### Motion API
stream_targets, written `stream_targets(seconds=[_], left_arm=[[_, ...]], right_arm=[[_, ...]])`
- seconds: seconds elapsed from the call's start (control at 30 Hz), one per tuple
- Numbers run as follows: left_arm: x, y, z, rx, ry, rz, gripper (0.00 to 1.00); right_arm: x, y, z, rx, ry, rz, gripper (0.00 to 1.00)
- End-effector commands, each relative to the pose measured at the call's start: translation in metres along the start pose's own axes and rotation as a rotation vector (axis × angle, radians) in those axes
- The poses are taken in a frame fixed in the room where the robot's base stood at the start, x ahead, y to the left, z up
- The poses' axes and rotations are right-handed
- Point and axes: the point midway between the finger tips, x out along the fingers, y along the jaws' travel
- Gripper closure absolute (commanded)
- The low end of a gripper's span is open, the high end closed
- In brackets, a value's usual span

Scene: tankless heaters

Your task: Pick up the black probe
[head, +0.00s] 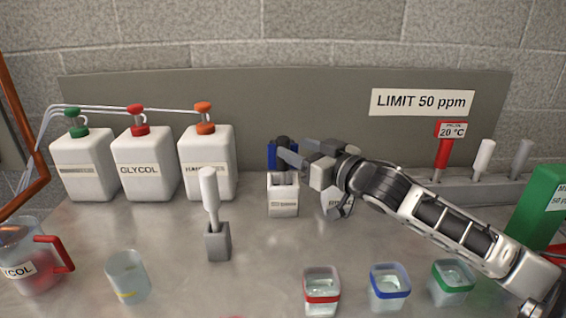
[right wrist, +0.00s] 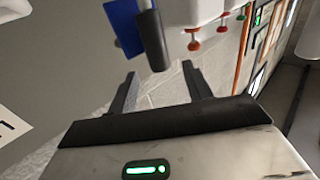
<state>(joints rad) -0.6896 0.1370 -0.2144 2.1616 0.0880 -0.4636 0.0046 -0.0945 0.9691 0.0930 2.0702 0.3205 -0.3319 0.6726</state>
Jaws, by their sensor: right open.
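The black probe (head: 282,141) stands upright above a white box-shaped holder (head: 283,203), with a blue block or plate (head: 272,157) close by it. It also shows in the right wrist view as a dark cylinder (right wrist: 152,40) beside the blue plate (right wrist: 124,26). My right gripper (head: 296,150) is open and empty, reaching in from the right at the probe's height. In the right wrist view its two fingers (right wrist: 159,72) are spread, and the probe's visible end is just ahead of the gap between them. My left gripper is not in view.
A grey stand with a white probe (head: 209,190) stands left of the holder. White jugs (head: 140,165) are at the back left. Cups with red (head: 321,298), blue (head: 389,292) and green rims (head: 452,283) stand in front. A red probe (head: 443,150) is in the rack at right.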

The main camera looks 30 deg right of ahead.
Motion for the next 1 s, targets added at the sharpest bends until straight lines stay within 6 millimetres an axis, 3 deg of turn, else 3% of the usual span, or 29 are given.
stream_targets(seconds=[0.5, 0.8, 0.97, 1.0], left_arm=[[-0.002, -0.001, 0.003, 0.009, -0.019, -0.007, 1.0], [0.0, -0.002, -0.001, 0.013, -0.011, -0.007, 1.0], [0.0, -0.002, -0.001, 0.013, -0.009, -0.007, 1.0], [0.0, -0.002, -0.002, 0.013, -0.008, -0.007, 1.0]], right_arm=[[0.05, 0.001, 0.001, 0.002, 0.002, 0.001, 0.5], [0.053, 0.001, 0.002, 0.0, 0.0, 0.0, 0.5], [0.052, 0.001, 0.002, 0.0, 0.0, 0.0, 0.94], [0.052, 0.001, 0.002, 0.0, 0.0, 0.0, 0.97]])
